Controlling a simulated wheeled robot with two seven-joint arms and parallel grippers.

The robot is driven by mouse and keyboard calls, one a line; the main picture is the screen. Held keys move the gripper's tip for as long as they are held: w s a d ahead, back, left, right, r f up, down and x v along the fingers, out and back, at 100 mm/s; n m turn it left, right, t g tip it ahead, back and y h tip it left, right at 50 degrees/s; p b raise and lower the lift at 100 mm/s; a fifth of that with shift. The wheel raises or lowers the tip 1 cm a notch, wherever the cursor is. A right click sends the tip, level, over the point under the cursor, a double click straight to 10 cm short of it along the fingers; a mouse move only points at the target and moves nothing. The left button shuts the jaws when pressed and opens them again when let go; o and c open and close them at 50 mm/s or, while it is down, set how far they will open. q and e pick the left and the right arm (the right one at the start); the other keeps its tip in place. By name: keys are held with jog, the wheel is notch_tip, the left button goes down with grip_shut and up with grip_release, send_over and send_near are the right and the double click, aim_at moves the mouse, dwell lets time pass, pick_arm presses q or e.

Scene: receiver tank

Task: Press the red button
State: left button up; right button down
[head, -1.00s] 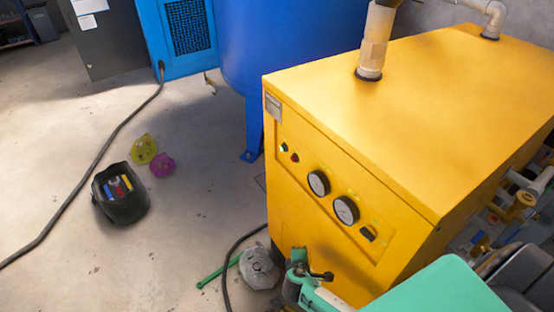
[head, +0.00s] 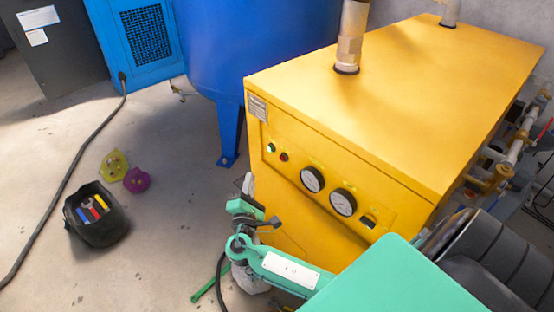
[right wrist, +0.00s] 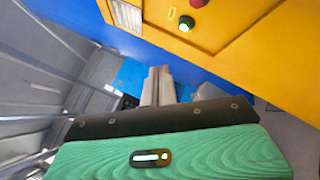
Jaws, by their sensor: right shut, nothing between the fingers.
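The red button (head: 284,157) sits on the front panel of the yellow machine (head: 350,95), just right of a green-lit button (head: 270,148). In the right wrist view the red button (right wrist: 199,3) is cut by the top edge, with the green light (right wrist: 186,24) below it. My right gripper (head: 248,184) is in front of the machine's left front edge, lower and to the left of the red button. Its grey fingers (right wrist: 157,84) are shut and empty, apart from the button. My left gripper is not in view.
Two gauges (head: 312,179) and a black switch (head: 369,221) are on the same panel. A blue tank (head: 255,50) stands behind the machine. A black tool bag (head: 97,228) and a dark cable (head: 62,185) lie on the floor at left, where there is open room.

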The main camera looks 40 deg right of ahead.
aim_at(282, 158)
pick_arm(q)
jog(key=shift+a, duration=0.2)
